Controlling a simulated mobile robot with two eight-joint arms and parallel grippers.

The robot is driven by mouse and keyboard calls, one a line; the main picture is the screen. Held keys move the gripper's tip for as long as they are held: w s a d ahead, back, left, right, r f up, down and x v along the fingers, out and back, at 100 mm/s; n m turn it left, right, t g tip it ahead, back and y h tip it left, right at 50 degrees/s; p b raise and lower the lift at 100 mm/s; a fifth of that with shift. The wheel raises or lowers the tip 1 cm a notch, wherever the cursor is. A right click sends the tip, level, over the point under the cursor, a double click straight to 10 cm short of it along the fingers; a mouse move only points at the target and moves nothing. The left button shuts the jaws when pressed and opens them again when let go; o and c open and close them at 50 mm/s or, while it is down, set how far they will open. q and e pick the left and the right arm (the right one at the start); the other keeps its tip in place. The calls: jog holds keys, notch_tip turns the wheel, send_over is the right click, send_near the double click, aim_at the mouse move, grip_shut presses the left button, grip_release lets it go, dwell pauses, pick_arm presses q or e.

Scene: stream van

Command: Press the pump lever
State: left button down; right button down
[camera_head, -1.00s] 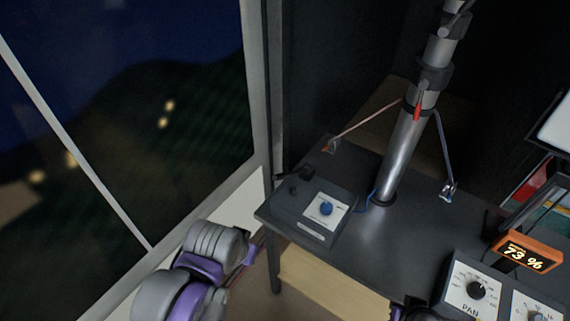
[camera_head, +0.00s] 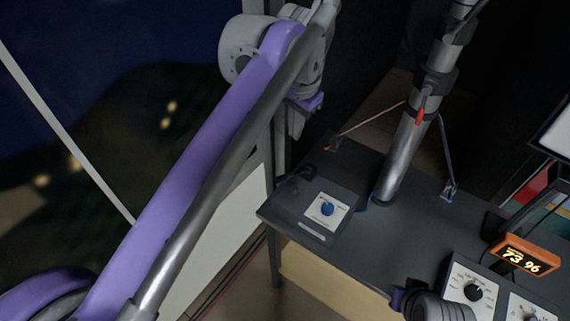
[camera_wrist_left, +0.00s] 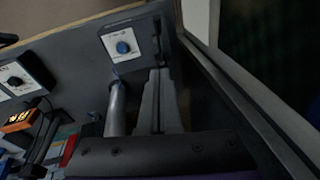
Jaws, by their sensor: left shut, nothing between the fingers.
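A dark control box (camera_head: 315,228) with a blue knob (camera_head: 327,209) on a white plate sits at the left corner of the dark desk. A small black part (camera_head: 303,173) sticks up at its back left; I cannot tell if it is the pump lever. My left gripper (camera_head: 297,126) points down above and behind the box, by the window post. In the left wrist view my left gripper (camera_wrist_left: 158,75) is shut and empty, its tips apart from the blue knob (camera_wrist_left: 122,47). My right gripper is not in view; only part of my right arm shows at the bottom.
A silver mast (camera_head: 403,150) with a red lever (camera_head: 420,108) and stays rises from the desk. An orange display (camera_head: 526,256) and a dial box (camera_head: 474,290) are at right. The window frame stands close on the left. Bare desk (camera_head: 410,235) lies between.

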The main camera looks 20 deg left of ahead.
pick_arm(q)
send_over(285, 176)
jog(key=w+d, duration=0.2)
jog(key=s+d+x, duration=0.1)
jog(key=s+x, duration=0.1)
jog(key=x, duration=0.7)
jog(key=shift+s+a+f+b, duration=0.1)
jog(key=shift+s+a+f, duration=0.25)
jog(key=shift+f, duration=0.35)
jog(key=shift+s+a+f+b, duration=0.1)
jog(key=shift+s+a+f, duration=0.15)
jog(key=shift+a+f, duration=0.35)
jog(key=shift+s+a+f+b, duration=0.1)
jog(key=shift+s+a+f, duration=0.2)
jog(key=shift+f, duration=0.5)
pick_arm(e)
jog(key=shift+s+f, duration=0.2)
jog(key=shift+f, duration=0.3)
pick_arm(q)
jog(key=shift+s, duration=0.1)
